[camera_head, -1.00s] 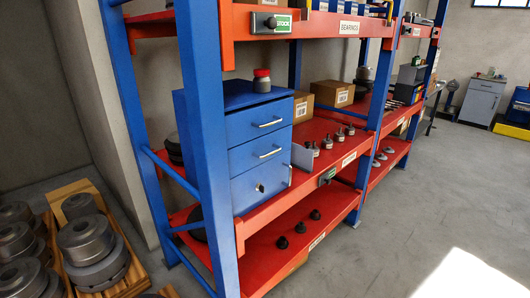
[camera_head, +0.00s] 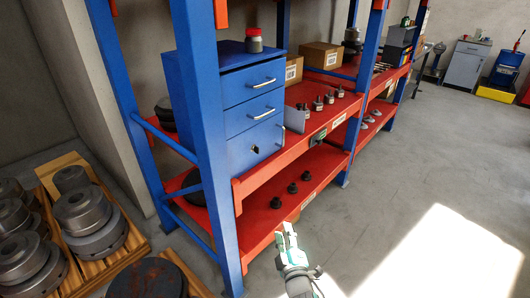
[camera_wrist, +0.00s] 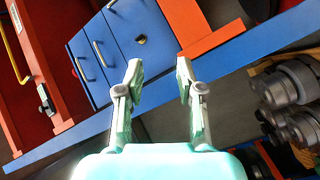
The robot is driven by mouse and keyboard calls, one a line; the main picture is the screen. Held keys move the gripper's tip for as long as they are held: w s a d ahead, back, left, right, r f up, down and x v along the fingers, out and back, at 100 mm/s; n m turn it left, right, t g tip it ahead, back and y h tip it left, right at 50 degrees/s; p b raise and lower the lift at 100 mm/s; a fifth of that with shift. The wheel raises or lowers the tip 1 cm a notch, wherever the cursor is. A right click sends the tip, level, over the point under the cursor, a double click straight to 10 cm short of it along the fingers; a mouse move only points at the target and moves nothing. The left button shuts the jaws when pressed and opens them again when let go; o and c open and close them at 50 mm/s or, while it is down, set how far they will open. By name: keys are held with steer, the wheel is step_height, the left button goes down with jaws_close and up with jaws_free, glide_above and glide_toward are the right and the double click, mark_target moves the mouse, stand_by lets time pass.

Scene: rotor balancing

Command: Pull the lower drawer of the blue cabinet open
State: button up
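The blue cabinet (camera_head: 194,88) stands on the middle red shelf, with several drawers in its front. Its lower drawer (camera_head: 240,155) looks shut. It has a dark lock-like spot in its face and a small upright light handle (camera_head: 282,136) near its right edge. The lower drawer also shows tilted in the wrist view (camera_wrist: 128,24), beyond my fingers. My gripper (camera_head: 287,230) is in front of the rack, below and to the right of the cabinet, apart from it. In the wrist view my gripper (camera_wrist: 159,72) has its two fingers spread with nothing between them.
A blue rack post (camera_head: 205,130) stands just left of the cabinet front. A lidded jar (camera_head: 254,42) sits on top of the cabinet. The lower red shelf (camera_head: 262,222) holds several dark parts. Wooden pallets with metal rotors (camera_head: 90,215) lie at left.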

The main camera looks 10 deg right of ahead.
steer(key=w+r+n+h, duration=0.1)
steer(key=w+r+n, duration=0.1)
steer(key=w+r, duration=0.8)
steer(key=n+t+h, duration=0.1)
steer(key=t+h, duration=0.1)
glide_toward(265, 114)
steer(key=x, duration=1)
steer(key=shift+w+d+f, duration=0.15)
steer(key=shift+w+f, duration=0.05)
steer(key=shift+w, duration=0.2)
jaws_close()
